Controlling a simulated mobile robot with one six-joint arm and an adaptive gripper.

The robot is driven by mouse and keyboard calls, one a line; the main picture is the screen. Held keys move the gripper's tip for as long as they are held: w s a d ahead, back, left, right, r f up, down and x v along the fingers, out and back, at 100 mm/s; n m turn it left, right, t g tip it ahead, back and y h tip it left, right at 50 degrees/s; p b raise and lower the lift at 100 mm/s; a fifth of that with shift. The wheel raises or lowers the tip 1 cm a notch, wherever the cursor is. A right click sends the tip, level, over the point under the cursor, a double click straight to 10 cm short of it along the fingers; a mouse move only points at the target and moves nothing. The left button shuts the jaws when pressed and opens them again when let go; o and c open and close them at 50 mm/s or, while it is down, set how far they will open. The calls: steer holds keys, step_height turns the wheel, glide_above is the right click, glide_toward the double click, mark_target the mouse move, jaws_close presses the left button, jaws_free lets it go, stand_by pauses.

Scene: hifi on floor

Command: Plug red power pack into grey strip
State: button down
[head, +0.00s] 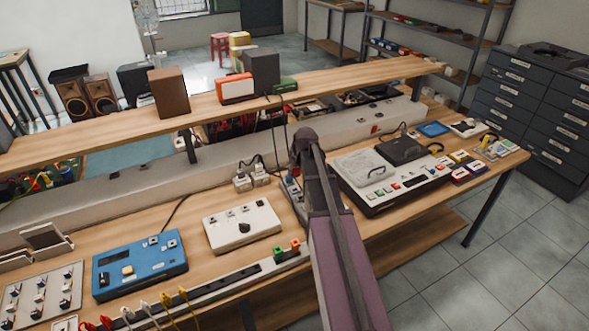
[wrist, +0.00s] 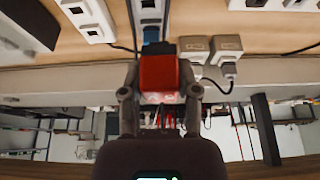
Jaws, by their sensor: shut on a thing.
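The red power pack (wrist: 160,68) is between the two fingers of my gripper (wrist: 159,82) in the wrist view. My gripper is shut on it. A narrow grey strip with sockets (wrist: 149,12) runs away from the pack at the top of the wrist view, with a blue-grey part (wrist: 151,36) at its near end. The pack overlaps that end in the picture; I cannot tell whether they touch. In the head view the strip (head: 291,190) shows just left of my arm. My arm hides the gripper and the pack there.
Two grey plugs (wrist: 228,47) with a cable stand close beside the pack. A white box (head: 242,224) and a blue box (head: 139,265) lie left of my arm, a large console (head: 390,180) right. A raised shelf (head: 220,105) runs behind the bench.

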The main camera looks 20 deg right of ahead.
mark_target(294, 188)
steer(key=w, duration=0.1)
steer(key=w+d, duration=0.1)
steer(key=w, duration=0.1)
steer(key=shift+w+d+f, duration=0.1)
steer(key=shift+d+f, duration=0.15)
steer(key=shift+f, duration=0.1)
steer(key=shift+f+b, duration=0.25)
steer(key=shift+b, duration=0.2)
steer(key=shift+f+b, duration=3.65)
steer(key=shift+f, duration=0.05)
steer(key=shift+f+b, duration=1)
steer(key=shift+b, duration=0.05)
stand_by(2.2)
